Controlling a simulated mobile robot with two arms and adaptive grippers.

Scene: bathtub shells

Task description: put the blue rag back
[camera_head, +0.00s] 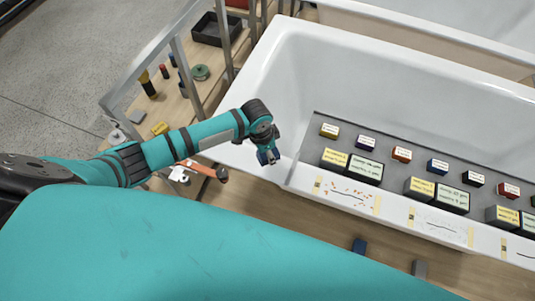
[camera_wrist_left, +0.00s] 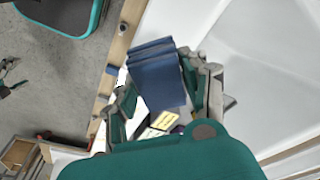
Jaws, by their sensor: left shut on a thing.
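The blue rag (camera_wrist_left: 157,80) looks like a folded stack of dark blue layers. It sits between the two fingers of my left gripper (camera_wrist_left: 163,98) in the left wrist view. In the head view my left gripper (camera_head: 267,153) points down over the near left corner of the white bathtub (camera_head: 262,85). Only a small dark blue bit of the rag (camera_head: 269,158) shows there, above the tub rim. I cannot tell whether the rag touches the rim. My right gripper is not in view.
Labelled blocks (camera_head: 352,167) stand in rows on a grey strip in the tub. A wooden bench (camera_head: 172,105) at the left holds small bottles, a black tray (camera_head: 215,30) and metal rails. An orange-handled tool (camera_head: 203,168) lies behind my forearm.

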